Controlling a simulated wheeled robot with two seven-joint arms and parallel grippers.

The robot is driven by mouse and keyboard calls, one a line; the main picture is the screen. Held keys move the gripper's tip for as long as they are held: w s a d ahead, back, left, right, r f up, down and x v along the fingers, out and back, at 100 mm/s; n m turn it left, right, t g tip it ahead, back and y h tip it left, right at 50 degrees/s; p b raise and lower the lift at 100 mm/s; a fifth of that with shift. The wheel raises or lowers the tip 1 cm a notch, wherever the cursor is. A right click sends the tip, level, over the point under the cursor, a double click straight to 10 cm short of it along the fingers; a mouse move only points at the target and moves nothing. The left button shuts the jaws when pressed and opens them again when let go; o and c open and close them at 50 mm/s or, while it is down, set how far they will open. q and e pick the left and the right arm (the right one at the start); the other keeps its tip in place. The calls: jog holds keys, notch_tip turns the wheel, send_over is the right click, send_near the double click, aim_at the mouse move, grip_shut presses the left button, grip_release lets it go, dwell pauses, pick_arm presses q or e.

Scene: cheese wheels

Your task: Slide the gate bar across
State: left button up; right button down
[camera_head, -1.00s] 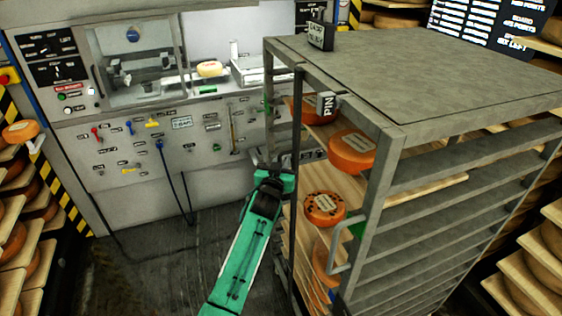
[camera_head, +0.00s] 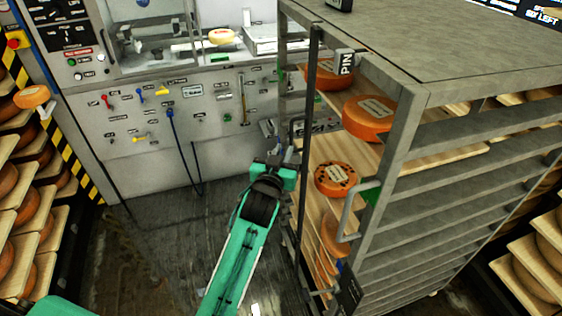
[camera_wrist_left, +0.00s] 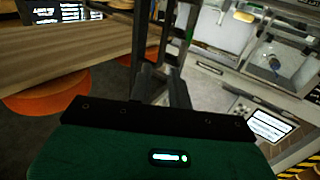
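The gate bar (camera_head: 309,110) is a thin dark upright bar at the open front of the grey rack, with a small handle on its left side. My left gripper (camera_head: 290,153) is at the handle's lower end, left of the bar. In the left wrist view, its dark fingers (camera_wrist_left: 163,82) point at dark upright bars close ahead. The small gap between the fingers is dark, so I cannot tell whether they touch or hold the handle. My right gripper is out of view.
The rack (camera_head: 405,130) holds orange cheese wheels (camera_head: 369,117) on wooden boards. A PIN block (camera_head: 346,62) sits near its top. A control panel wall (camera_head: 150,115) with levers and a hanging blue cable stands behind. Cheese shelves stand at both sides. Floor left of my arm is clear.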

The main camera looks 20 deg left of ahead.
pick_arm(q)
jog(key=shift+s, duration=1)
jog(key=s+d+f+m+g+h, duration=0.1)
jog(key=s+f+g, duration=0.2)
jog(key=f, duration=1.5)
jog(key=s+f+m+g, duration=0.1)
jog(key=s+f+g, duration=0.3)
jog(key=f, duration=1.4)
jog(key=s+a+f+g, duration=0.1)
jog(key=s+f+g, duration=0.1)
jog(key=s+f, duration=0.7)
jog(key=s+a+f+g, duration=0.2)
jog(key=s+f, duration=0.7)
jog(key=s+a+f+g, duration=0.2)
jog(key=s+f, duration=0.7)
jog(key=s+a+f+g, duration=0.2)
jog(key=s+f, duration=0.1)
jog(key=s, duration=0.8)
jog(key=s+a+f+g+y, duration=0.1)
jog(key=s+a+f+g, duration=0.1)
jog(key=s, duration=0.9)
notch_tip(320, 180, down, 2)
jog(key=shift+a+f, duration=0.1)
jog(key=shift+a, duration=0.45)
